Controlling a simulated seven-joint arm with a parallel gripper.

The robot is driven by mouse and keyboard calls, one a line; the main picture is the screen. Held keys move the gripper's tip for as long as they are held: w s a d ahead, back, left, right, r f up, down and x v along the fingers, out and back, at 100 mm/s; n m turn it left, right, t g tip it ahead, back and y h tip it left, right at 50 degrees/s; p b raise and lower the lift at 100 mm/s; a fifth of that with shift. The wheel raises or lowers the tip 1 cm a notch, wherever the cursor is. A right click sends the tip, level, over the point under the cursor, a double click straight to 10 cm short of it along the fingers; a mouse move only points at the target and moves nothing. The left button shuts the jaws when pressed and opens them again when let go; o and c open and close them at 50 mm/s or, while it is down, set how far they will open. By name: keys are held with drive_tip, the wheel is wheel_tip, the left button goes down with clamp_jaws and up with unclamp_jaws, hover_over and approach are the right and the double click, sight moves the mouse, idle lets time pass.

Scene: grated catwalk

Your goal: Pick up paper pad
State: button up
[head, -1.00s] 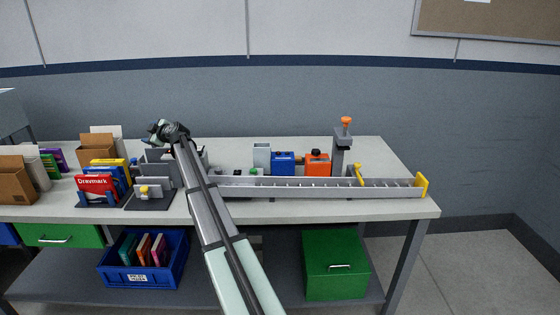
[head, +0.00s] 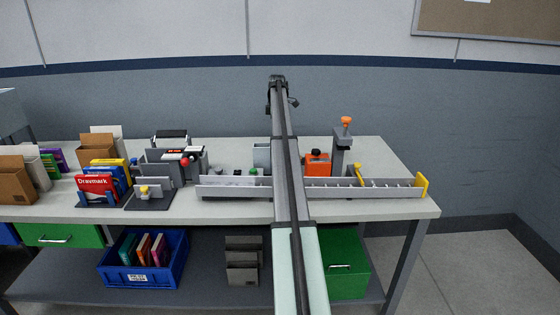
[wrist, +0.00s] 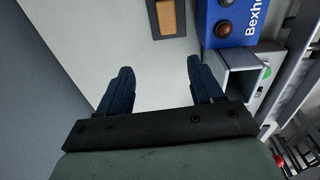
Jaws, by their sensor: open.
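A small flat tan rectangle with a dark border (wrist: 167,17) lies on the pale bench top at the upper middle of the wrist view. It may be the paper pad, but I cannot tell for sure. I cannot pick it out in the head view, where my arm crosses the bench. My gripper (head: 277,80) is at the far end of my arm, above the back of the bench. In the wrist view my gripper (wrist: 153,88) has its two fingers wide apart with nothing between them, short of the tan rectangle.
A blue box (wrist: 240,20) and an open grey container (wrist: 238,78) stand close to the right finger. An orange box (head: 317,164), a clamp post (head: 339,157) and a long grey rail (head: 385,190) are on the right. Books and a red box (head: 97,188) stand left.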

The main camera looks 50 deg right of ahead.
drive_tip(key=shift+g, duration=0.4)
drive_tip(key=f, duration=0.3)
drive_tip(key=s+f, duration=0.1)
drive_tip(key=f, duration=0.2)
drive_tip(key=s+d+f, duration=0.1)
drive_tip(key=f, duration=0.1)
drive_tip(key=shift+d+f, duration=0.1)
drive_tip(key=shift+f, duration=2.9)
drive_tip(key=shift+c, duration=0.4)
drive_tip(key=c, duration=1)
